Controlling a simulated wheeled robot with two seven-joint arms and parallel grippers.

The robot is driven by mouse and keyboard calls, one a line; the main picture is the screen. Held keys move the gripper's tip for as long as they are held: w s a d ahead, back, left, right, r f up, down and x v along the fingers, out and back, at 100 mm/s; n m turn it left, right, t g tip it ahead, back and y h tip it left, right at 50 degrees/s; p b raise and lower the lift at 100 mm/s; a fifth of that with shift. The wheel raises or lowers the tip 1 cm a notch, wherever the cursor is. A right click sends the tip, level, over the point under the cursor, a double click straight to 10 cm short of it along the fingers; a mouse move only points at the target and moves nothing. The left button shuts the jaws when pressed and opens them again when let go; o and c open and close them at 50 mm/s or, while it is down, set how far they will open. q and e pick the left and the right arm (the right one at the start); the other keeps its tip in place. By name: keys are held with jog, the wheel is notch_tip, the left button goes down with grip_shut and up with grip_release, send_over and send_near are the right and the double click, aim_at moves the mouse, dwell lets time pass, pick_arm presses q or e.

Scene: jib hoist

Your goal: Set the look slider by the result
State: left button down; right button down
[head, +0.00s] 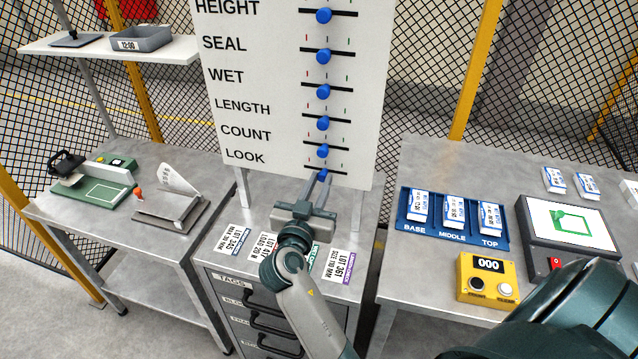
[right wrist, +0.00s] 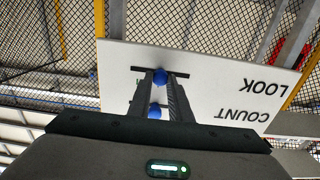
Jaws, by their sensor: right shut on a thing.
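The white board (head: 265,85) carries rows of sliders with blue knobs, labelled HEIGHT, SEAL, WET, LENGTH, COUNT and LOOK. The LOOK knob (head: 322,177) is the lowest one, near the middle of its short dark track. My right gripper (head: 322,180) reaches up to it from below, its fingers shut on the knob. In the right wrist view the board appears upside down, with the LOOK knob (right wrist: 160,76) between the fingertips and the COUNT knob (right wrist: 154,111) between the fingers. My left gripper is not in view.
Lot cards lie on the drawer cabinet (head: 222,262) below the board. The right table holds a blue tray (head: 452,234) labelled BASE, MIDDLE, TOP, a yellow counter (head: 487,279) reading 000 and a screen device (head: 567,228) with a green shape. The left bench holds a green-based device (head: 93,187).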

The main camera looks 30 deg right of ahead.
jog(key=s+d, duration=0.3)
jog(key=shift+s+b, duration=0.15)
jog(key=shift+b, duration=0.2)
jog(key=shift+a, duration=0.1)
jog(key=c, duration=1.8)
grip_release()
jog(key=shift+o, duration=1.1)
